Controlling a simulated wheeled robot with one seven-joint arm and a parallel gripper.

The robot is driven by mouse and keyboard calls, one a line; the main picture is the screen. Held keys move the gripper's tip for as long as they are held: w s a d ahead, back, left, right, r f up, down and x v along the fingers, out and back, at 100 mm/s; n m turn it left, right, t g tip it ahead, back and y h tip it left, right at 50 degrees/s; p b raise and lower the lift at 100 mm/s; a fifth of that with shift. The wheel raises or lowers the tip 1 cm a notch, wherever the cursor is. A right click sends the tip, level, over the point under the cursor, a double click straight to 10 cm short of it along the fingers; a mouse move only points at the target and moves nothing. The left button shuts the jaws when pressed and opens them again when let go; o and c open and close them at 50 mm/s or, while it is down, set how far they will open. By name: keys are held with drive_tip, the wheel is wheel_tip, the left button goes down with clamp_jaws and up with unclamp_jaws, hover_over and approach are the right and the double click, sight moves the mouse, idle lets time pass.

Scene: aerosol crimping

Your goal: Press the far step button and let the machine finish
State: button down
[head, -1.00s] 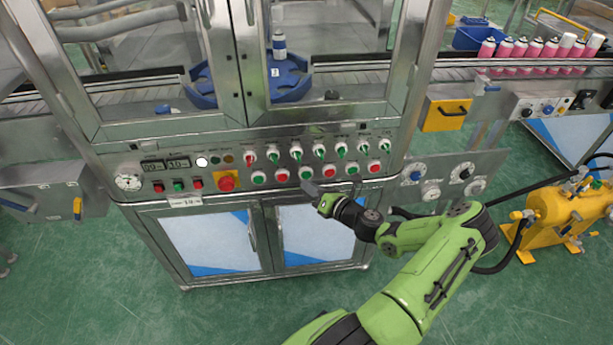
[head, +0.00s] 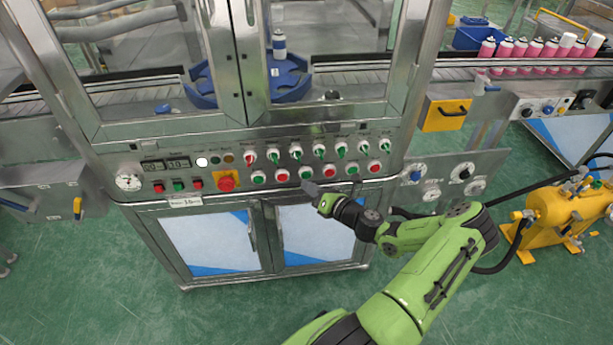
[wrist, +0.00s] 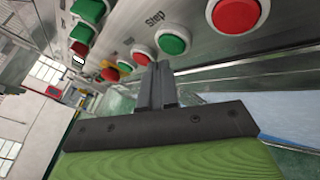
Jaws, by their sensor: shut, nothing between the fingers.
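The control panel (head: 240,158) has a lower row of alternating green and red buttons. A green button (wrist: 172,38) with the word "Step" printed beside it is close to my fingertips in the wrist view. A green button (head: 306,172) sits just above my gripper (head: 308,187) in the head view; I cannot read its label there. My gripper is shut and empty, its fingertips (wrist: 160,70) pointing at the panel just below the button row. Contact with a button is not visible. A white bottle with a blue label (head: 279,45) stands in the blue star wheel (head: 290,82) behind the glass.
A red emergency knob (head: 226,181) on a yellow plate is at left. A yellow tank (head: 560,212) with hoses stands at right. Pink cans (head: 520,48) line the conveyor. Cabinet doors (head: 315,235) are below my gripper.

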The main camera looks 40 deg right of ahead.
idle(0.5)
drive_tip(key=shift+w+d+p, duration=0.25)
drive_tip(key=shift+w+p, duration=0.05)
drive_tip(key=shift+w, duration=0.05)
drive_tip(key=shift+w+d, duration=0.25)
drive_tip(key=shift+w, duration=0.1)
idle(0.5)
drive_tip(key=shift+s+a+p, duration=0.5)
drive_tip(key=shift+s+p, duration=0.05)
drive_tip(key=shift+s, duration=0.15)
drive_tip(key=s+a, duration=0.1)
drive_tip(key=s, duration=0.1)
drive_tip(key=s+a+p, duration=0.1)
drive_tip(key=s, duration=0.1)
drive_tip(key=shift+a+p, duration=0.3)
drive_tip(key=shift+a, duration=0.1)
idle(0.9)
